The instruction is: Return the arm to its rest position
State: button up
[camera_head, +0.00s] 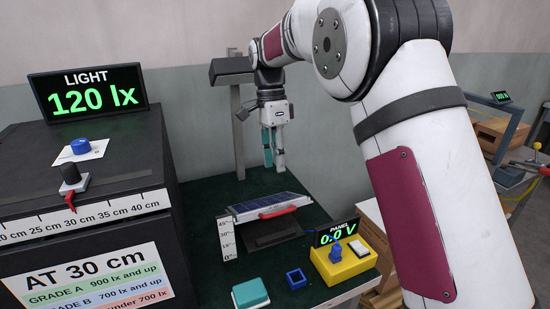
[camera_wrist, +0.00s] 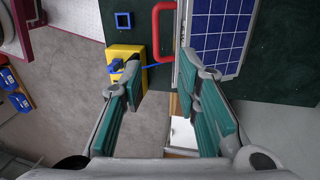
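My gripper (camera_head: 274,166) hangs fingers down above the green table, behind and above the solar panel (camera_head: 272,206). Its teal fingers are apart with nothing between them in the wrist view (camera_wrist: 163,80). My white and maroon arm reaches from the right across the head view. The solar panel lies tilted on a dark stand, and a red handle (camera_head: 278,211) is at its front edge. The panel (camera_wrist: 215,30) and red handle (camera_wrist: 157,32) also show in the wrist view.
A black housing (camera_head: 100,150) with a light meter (camera_head: 88,91) reading 120 lx stands left. A yellow box (camera_head: 343,262) with a 0.0 V display, a blue square frame (camera_head: 296,278) and a teal block (camera_head: 250,293) are at the front. A lamp post (camera_head: 237,130) stands behind my gripper.

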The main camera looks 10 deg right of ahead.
jog(key=s+d+r+n+t+p, duration=0.1)
jog(key=s+d+r+n+p, duration=0.2)
jog(key=s+r, duration=0.45)
jog(key=s+d+r+n+t+p, duration=0.1)
jog(key=s+d+r+n+t, duration=0.1)
jog(key=s+d+r+n, duration=0.5)
jog(key=s+f+n+t+p, duration=0.1)
jog(key=s+n, duration=0.1)
jog(key=s, duration=1)
jog(key=s+d+f+n+t+p, duration=0.1)
jog(key=s+f+n+t+p, duration=0.1)
jog(key=s, duration=1)
jog(key=shift+d+f+n+y, duration=0.3)
jog(key=shift+n+y, duration=0.1)
jog(key=shift+n, duration=0.1)
